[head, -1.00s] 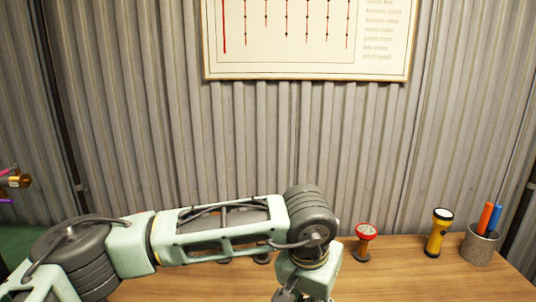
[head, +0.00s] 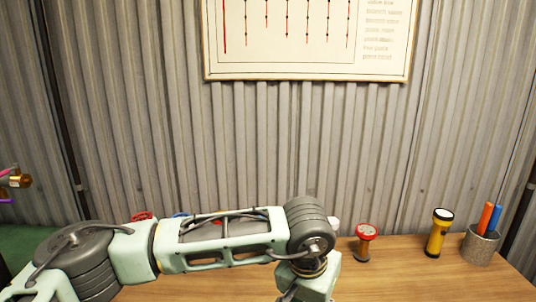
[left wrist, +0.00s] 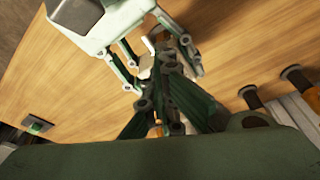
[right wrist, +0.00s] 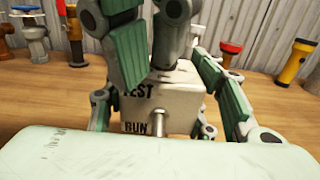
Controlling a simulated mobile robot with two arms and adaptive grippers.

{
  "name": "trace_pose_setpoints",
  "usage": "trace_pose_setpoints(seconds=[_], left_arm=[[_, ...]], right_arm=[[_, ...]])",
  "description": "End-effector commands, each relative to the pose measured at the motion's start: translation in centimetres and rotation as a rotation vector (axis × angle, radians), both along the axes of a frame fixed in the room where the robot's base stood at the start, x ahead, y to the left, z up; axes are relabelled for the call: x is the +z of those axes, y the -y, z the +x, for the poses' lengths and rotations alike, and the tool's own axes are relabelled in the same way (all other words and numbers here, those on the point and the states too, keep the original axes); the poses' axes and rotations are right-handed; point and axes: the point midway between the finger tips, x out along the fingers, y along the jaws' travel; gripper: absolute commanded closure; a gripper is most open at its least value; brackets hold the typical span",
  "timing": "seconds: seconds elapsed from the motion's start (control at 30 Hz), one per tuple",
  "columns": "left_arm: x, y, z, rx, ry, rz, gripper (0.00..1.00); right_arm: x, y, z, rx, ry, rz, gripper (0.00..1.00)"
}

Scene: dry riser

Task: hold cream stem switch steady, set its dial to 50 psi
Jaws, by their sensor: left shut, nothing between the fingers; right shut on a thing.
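The cream stem switch (right wrist: 165,95) is a cream box lettered TEST and RUN in the right wrist view, with a short metal stem on its near face. My right gripper (right wrist: 157,105) is shut on it, fingers on both sides, and holds it in front of the table. My left gripper (left wrist: 168,68) is shut and empty, its fingertips close above the switch; it also reaches in from the top in the right wrist view (right wrist: 160,62). I cannot tell whether it touches the switch. The dial's reading is not legible. The head view shows neither the switch nor my right gripper.
Red (head: 142,216) and blue tops show behind my left arm. A corrugated wall with a chart (head: 305,40) stands behind.

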Motion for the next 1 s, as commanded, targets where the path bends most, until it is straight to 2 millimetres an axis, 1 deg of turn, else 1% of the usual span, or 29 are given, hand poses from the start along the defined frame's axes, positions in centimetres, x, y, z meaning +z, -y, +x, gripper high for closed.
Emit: trace_pose_setpoints(seconds=[0.03, 0.47, 1.0], left_arm=[[-0.4, 0.0, 0.0, 0.0, -0.004, 0.002, 1.0], [-0.5, -0.3, 0.1, -0.001, -0.005, 0.003, 1.0], [-0.4, -1.6, 0.8, 0.001, -0.004, 0.006, 1.0]], right_arm=[[0.1, -0.3, -0.1, 0.007, 0.003, 0.0, 0.91], [0.1, -0.4, -0.1, 0.009, 0.004, 0.0, 0.91], [0.1, -0.2, -0.1, 0.005, 0.003, 0.002, 0.91]])
